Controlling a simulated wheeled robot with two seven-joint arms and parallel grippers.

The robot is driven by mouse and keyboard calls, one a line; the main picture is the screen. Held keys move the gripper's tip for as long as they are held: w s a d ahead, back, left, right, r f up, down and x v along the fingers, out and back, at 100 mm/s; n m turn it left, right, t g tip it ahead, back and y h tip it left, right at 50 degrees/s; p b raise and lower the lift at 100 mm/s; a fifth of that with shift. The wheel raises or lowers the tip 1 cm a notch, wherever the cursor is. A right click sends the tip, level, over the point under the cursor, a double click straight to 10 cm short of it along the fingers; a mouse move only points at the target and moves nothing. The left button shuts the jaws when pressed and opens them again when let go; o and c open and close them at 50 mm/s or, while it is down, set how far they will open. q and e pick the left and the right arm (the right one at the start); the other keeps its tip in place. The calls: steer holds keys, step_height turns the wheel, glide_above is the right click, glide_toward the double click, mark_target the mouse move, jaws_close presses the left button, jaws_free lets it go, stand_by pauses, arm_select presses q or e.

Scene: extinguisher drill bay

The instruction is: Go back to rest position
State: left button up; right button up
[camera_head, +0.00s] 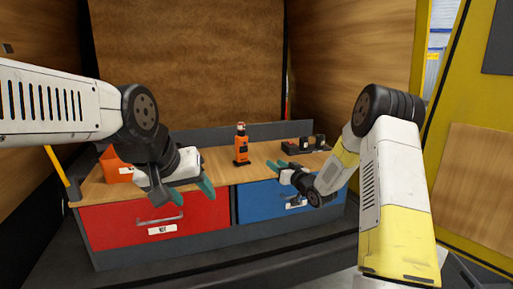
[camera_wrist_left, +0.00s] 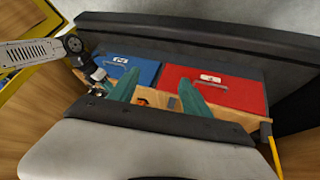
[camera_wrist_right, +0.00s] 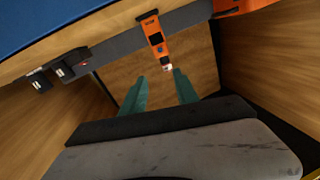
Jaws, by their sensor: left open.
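My left gripper (camera_head: 180,190) hangs in front of the workbench's left half, above the red drawer front. In the left wrist view its teal fingers (camera_wrist_left: 160,92) are apart with nothing held between them. My right gripper (camera_head: 281,174) is at the bench's front edge, by the blue drawer. In the right wrist view its teal fingers (camera_wrist_right: 160,88) are spread and empty. An orange and black handheld device (camera_head: 241,150) stands upright on the wooden top, apart from both grippers; it also shows in the right wrist view (camera_wrist_right: 156,40).
The red drawer (camera_head: 120,222) and blue drawer (camera_head: 260,205) look shut. An orange bin (camera_head: 113,165) stands at the bench's left end. A dark rack with black blocks (camera_head: 305,146) sits at the back right. Wooden walls enclose the bench.

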steer(key=s+d+r+m+g+h, duration=0.2)
steer(key=s+d+r+g+h, duration=0.35)
steer(key=s+r, duration=0.85)
arm_select(q)
steer(key=shift+m+g, duration=0.3)
steer(key=shift+m, duration=0.5)
steer(key=s, duration=0.4)
steer(key=shift+s+a+f, duration=0.2)
steer(key=shift+a+f, duration=0.15)
steer(key=shift+f, duration=0.05)
arm_select(e)
steer(key=s+f+m+g+h, duration=0.1)
steer(key=s+g, duration=0.3)
steer(key=s, duration=2.7)
steer(key=shift+d+f+m, duration=0.3)
steer(key=shift+d+f, duration=0.1)
steer(key=shift+f, duration=0.5)
